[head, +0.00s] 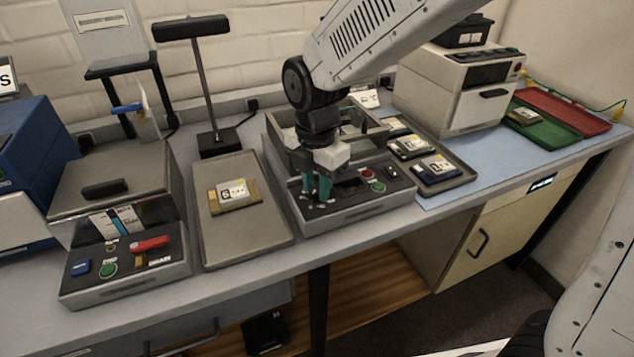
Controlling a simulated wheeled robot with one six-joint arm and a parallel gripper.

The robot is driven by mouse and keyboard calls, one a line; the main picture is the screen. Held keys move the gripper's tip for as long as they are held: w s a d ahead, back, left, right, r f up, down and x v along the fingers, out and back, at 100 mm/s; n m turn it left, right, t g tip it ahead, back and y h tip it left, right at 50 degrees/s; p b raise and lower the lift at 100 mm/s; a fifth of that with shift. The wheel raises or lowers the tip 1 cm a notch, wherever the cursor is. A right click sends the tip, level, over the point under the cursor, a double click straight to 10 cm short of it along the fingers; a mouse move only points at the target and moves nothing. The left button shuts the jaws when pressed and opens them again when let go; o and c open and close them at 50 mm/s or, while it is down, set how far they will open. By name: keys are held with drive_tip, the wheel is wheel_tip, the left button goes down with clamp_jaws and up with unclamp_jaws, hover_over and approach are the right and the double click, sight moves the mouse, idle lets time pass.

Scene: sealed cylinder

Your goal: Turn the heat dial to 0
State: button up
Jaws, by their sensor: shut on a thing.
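My gripper (316,188), with teal fingers, points down at the left part of the front panel of the middle grey machine (358,213). It is shut on a small knob there, which I take to be the heat dial; the fingers hide most of it, and its setting cannot be read. To the right on the same panel are a small dark display, a red button (367,174), a green button (379,187) and a dark switch (391,172).
Left of the machine a tray (215,245) holds a labelled cartridge (232,193). Further left stands another machine (125,285) with a lid. A tray (455,187) of cartridges lies right of the middle machine. The blue mat (500,168) has free room.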

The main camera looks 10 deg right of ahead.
sight(316, 189)
drive_tip(key=shift+w+r+n, duration=0.1)
drive_tip(key=shift+w+n, duration=0.05)
drive_tip(key=shift+n, duration=0.65)
drive_tip(key=o, duration=1)
wheel_tip(316, 189, up, 8)
drive_tip(key=shift+f, duration=0.15)
